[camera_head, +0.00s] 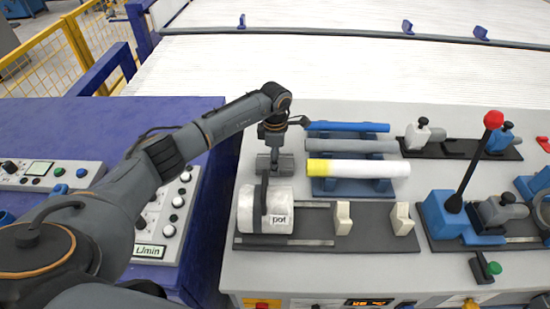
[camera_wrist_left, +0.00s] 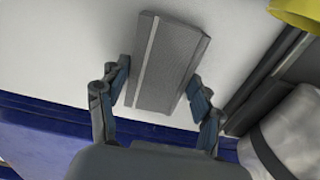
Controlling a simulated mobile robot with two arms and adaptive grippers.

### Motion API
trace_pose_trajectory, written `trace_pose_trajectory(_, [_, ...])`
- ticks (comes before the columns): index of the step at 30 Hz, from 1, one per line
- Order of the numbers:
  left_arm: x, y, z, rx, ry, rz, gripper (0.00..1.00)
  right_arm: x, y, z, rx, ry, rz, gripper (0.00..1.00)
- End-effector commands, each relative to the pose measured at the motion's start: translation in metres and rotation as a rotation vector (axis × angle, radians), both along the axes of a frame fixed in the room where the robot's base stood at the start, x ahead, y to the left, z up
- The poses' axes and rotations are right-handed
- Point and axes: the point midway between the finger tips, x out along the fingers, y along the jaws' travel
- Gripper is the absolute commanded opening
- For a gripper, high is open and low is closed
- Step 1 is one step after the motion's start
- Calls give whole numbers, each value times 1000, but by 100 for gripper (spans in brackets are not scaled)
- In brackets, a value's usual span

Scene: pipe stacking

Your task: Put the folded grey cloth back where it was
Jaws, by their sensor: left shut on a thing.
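The folded grey cloth (camera_wrist_left: 168,62) is a flat grey slab between the fingers of my left gripper (camera_wrist_left: 158,80) in the left wrist view. My left gripper is shut on it. In the head view the left gripper (camera_head: 271,148) points down over the light bench top, with the grey cloth (camera_head: 283,166) at its tips. The cloth is just behind the white cylinder, left of the pipe rack. I cannot tell whether it touches the bench. My right gripper is not in view.
A white cylinder (camera_head: 279,203) with a dark strap stands close in front of the gripper. A rack with a blue pipe (camera_head: 347,127), a grey pipe (camera_head: 350,146) and a yellow-white pipe (camera_head: 365,169) is close on the right. A red-knobbed lever (camera_head: 474,165) stands farther right.

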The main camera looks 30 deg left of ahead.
Motion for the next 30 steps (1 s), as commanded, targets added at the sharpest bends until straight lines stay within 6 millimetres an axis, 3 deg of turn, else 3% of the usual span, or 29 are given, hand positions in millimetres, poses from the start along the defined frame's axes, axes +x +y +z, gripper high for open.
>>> trace_pose_trajectory(1, [0,0,-3,0,0,0,36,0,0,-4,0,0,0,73])
trace_pose_trajectory(2, [0,0,-3,0,0,0,67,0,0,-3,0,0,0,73])
trace_pose_trajectory(5, [0,0,-2,0,0,0,88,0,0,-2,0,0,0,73])
trace_pose_trajectory(19, [1,0,6,0,-2,0,88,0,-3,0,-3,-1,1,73])
trace_pose_trajectory(30, [2,1,80,1,-6,-1,88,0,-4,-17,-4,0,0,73])
